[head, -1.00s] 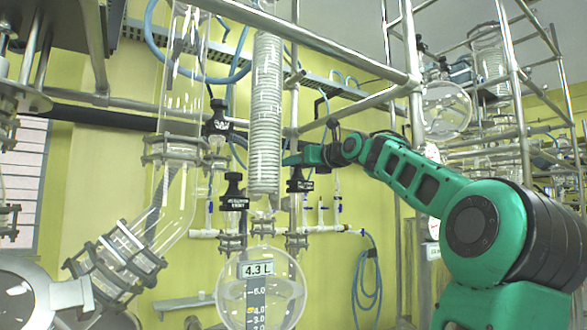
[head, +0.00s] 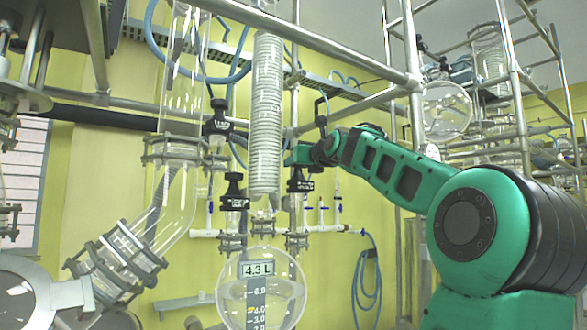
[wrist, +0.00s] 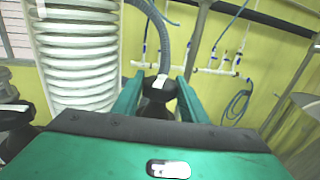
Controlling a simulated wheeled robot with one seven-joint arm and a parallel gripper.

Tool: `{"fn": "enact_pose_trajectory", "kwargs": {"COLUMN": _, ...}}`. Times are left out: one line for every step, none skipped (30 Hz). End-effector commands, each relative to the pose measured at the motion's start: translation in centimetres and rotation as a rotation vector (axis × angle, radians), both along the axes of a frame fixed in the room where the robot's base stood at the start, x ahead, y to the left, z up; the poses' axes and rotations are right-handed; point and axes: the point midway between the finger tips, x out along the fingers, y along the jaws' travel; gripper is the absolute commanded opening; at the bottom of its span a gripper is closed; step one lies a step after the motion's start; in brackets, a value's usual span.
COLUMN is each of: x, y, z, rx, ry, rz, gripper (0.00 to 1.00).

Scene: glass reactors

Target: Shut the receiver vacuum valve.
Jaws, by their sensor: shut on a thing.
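A black-topped valve (head: 300,184) with a small label, too small to read surely, stands right of the coil condenser and above the round receiver flask (head: 262,290). My gripper (head: 299,157) is at the top of this valve, coming in from the right. In the wrist view the two green fingers (wrist: 159,86) stand on either side of the valve's black knob (wrist: 157,106), shut on it. Whether the valve is open or shut cannot be told.
The white coil condenser (head: 265,115) stands close left of my gripper. Another black-topped valve (head: 234,188) is left of it, and a third (head: 218,122) higher up. Metal frame bars (head: 350,105) cross above. A blue hose (head: 368,285) hangs on the yellow wall.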

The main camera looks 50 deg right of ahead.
Motion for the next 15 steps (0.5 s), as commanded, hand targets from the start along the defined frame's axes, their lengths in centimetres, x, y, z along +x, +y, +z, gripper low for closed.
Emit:
{"fn": "enact_pose_trajectory", "kwargs": {"x": -0.24, "y": -0.28, "z": 0.04, "rx": -0.001, "ry": -0.001, "rz": -0.031, "gripper": 0.19}}
{"fn": "enact_pose_trajectory", "kwargs": {"x": -0.23, "y": -0.28, "z": 0.07, "rx": -0.001, "ry": -0.002, "rz": -0.049, "gripper": 0.19}}
{"fn": "enact_pose_trajectory", "kwargs": {"x": -0.21, "y": -0.26, "z": 0.09, "rx": -0.001, "ry": -0.002, "rz": -0.072, "gripper": 0.19}}
{"fn": "enact_pose_trajectory", "kwargs": {"x": -0.22, "y": -0.25, "z": 0.07, "rx": -0.002, "ry": -0.001, "rz": -0.089, "gripper": 0.19}}
{"fn": "enact_pose_trajectory", "kwargs": {"x": -0.21, "y": -0.22, "z": 0.03, "rx": -0.002, "ry": 0.0, "rz": -0.106, "gripper": 0.19}}
{"fn": "enact_pose_trajectory", "kwargs": {"x": -0.23, "y": -0.22, "z": -0.03, "rx": -0.002, "ry": 0.001, "rz": -0.13, "gripper": 0.19}}
{"fn": "enact_pose_trajectory", "kwargs": {"x": -0.17, "y": -0.23, "z": 0.0, "rx": -0.002, "ry": -0.001, "rz": -0.148, "gripper": 0.19}}
{"fn": "enact_pose_trajectory", "kwargs": {"x": -0.13, "y": -0.18, "z": 0.02, "rx": -0.002, "ry": -0.001, "rz": -0.166, "gripper": 0.19}}
{"fn": "enact_pose_trajectory", "kwargs": {"x": -0.15, "y": -0.18, "z": 0.02, "rx": -0.001, "ry": -0.001, "rz": -0.19, "gripper": 0.19}}
{"fn": "enact_pose_trajectory", "kwargs": {"x": -0.19, "y": -0.21, "z": -0.01, "rx": -0.001, "ry": -0.001, "rz": -0.21, "gripper": 0.19}}
{"fn": "enact_pose_trajectory", "kwargs": {"x": -0.19, "y": -0.16, "z": -0.04, "rx": -0.001, "ry": 0.0, "rz": -0.228, "gripper": 0.19}}
{"fn": "enact_pose_trajectory", "kwargs": {"x": -0.06, "y": -0.14, "z": -0.03, "rx": -0.001, "ry": 0.0, "rz": -0.253, "gripper": 0.19}}
{"fn": "enact_pose_trajectory", "kwargs": {"x": -0.03, "y": -0.14, "z": -0.02, "rx": -0.002, "ry": 0.0, "rz": -0.272, "gripper": 0.19}}
{"fn": "enact_pose_trajectory", "kwargs": {"x": -0.04, "y": -0.15, "z": -0.03, "rx": -0.002, "ry": 0.001, "rz": -0.292, "gripper": 0.19}}
{"fn": "enact_pose_trajectory", "kwargs": {"x": -0.11, "y": -0.18, "z": -0.05, "rx": -0.002, "ry": 0.0, "rz": -0.318, "gripper": 0.19}}
